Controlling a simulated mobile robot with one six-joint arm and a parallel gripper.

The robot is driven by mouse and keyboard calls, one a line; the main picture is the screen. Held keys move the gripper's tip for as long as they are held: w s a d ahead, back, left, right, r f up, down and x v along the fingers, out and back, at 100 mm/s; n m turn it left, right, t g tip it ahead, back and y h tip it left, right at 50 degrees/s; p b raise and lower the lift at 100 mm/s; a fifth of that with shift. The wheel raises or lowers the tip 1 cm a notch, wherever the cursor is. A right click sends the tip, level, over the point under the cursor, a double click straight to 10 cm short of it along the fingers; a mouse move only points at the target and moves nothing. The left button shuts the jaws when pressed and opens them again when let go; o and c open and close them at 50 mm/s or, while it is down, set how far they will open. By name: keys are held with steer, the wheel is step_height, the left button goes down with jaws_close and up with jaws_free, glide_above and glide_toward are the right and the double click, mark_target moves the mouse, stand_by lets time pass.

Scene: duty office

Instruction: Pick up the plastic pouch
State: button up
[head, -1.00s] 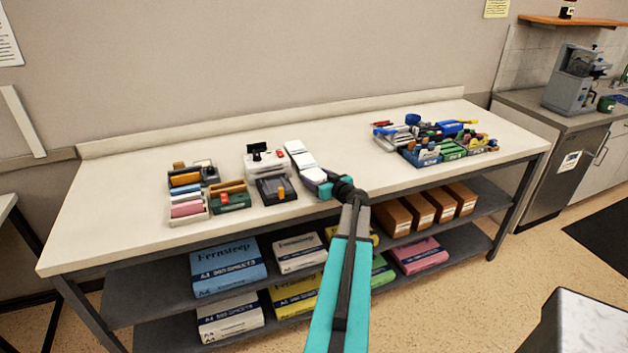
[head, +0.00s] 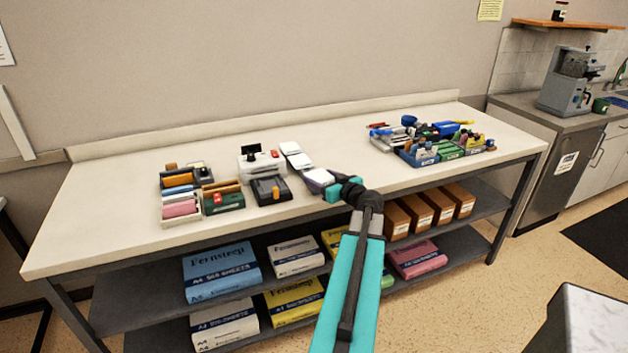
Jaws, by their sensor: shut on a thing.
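A small white-and-purple item (head: 318,177), which I take to be the plastic pouch, is at the tip of my gripper (head: 328,186) near the front edge of the worktable (head: 350,152). My gripper is shut on it from the front right; the turquoise fingers cover part of its right end. The item sits apart from two white pieces (head: 299,161) just behind and left of it. I cannot tell whether it is clear of the tabletop.
To the left stand a black-and-orange device (head: 270,190), a white device with a black top (head: 262,164) and several small organizers (head: 181,210). Bins of stationery (head: 450,150) stand at the right. The tabletop between is clear. Paper packs (head: 222,270) and brown boxes (head: 437,206) fill the shelves below.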

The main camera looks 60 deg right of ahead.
steer(key=s+a+b, duration=0.1)
steer(key=s+a, duration=0.3)
steer(key=s, duration=0.2)
steer(key=shift+s+a+r, duration=0.25)
steer(key=shift+s+r, duration=0.05)
steer(key=shift+r, duration=0.1)
stand_by(0.5)
steer(key=shift+s, duration=0.15)
